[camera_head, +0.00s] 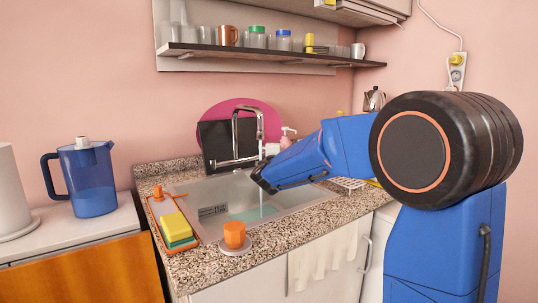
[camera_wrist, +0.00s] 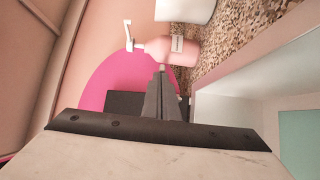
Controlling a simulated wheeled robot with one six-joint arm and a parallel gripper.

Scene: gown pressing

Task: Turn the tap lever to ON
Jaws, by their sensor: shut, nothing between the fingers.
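The chrome tap (camera_head: 237,132) stands at the back of the sink, with a tall arched spout. A low chrome bar (camera_head: 232,162) at its base may be the lever; its setting cannot be read. A thin pale streak (camera_head: 261,205), which looks like running water, drops below the spout into the basin. My gripper reaches over the sink from the right, its dark end just right of the tap in the head view. In the wrist view my gripper (camera_wrist: 162,72) is shut and empty, pointing toward the pink soap bottle (camera_wrist: 178,50). The tap is not clearly seen there; contact cannot be told.
The sink (camera_head: 190,188) is set in a speckled counter (camera_head: 285,222). A dark board (camera_head: 217,140) and magenta disc (camera_head: 238,103) stand behind the tap. A blue jug (camera_head: 90,180) stands left.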

